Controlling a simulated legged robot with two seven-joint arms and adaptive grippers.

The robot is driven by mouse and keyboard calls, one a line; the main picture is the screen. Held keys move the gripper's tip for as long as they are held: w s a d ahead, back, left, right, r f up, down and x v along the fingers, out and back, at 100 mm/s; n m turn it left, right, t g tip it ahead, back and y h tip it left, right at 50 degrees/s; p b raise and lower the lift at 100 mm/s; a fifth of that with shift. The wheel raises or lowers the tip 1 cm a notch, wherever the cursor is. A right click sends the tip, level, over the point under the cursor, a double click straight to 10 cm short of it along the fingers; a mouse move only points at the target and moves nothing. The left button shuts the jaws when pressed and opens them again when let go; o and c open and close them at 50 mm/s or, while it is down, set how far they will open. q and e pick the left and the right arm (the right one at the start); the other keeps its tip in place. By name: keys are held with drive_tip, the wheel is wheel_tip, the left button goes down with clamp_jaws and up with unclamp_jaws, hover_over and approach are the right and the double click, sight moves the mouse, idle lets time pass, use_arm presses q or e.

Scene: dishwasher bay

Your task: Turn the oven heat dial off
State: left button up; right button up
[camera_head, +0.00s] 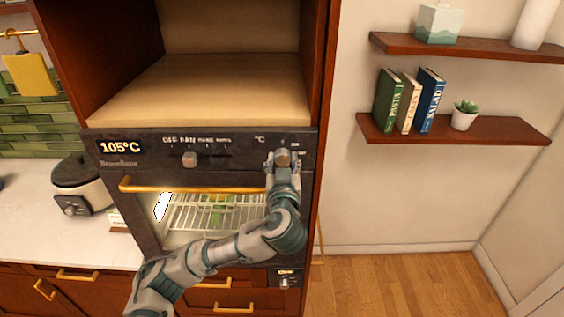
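The oven (140,172) is built into a tall wooden cabinet, with a dark control panel and a display reading 105°C. A mode knob (190,159) sits mid-panel under the words OFF and FAN. The heat dial (283,157) is at the panel's right end, under a °C mark, and is mostly covered by my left gripper. My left gripper (284,160) is at the heat dial, with its fingers around or against it; the finger gap is too small to tell. My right gripper is not in view.
A gold handle bar (190,188) crosses the oven front below the panel, close to my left arm. An open cabinet niche (200,90) is above. A slow cooker (82,185) stands on the counter at left. Wall shelves (455,130) hang at right, above open floor.

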use_arm(q)
drive_tip(key=shift+s+d, duration=0.15)
drive_tip(key=shift+d, duration=0.2)
drive_tip(key=shift+c, duration=0.7)
drive_tip(key=shift+f, duration=0.1)
drive_tip(key=shift+a, duration=0.2)
drive_tip(key=shift+w+a+f, duration=0.2)
drive_tip(key=shift+d, duration=0.1)
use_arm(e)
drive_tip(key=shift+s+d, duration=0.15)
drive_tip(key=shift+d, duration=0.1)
use_arm(q)
drive_tip(key=shift+f, duration=0.15)
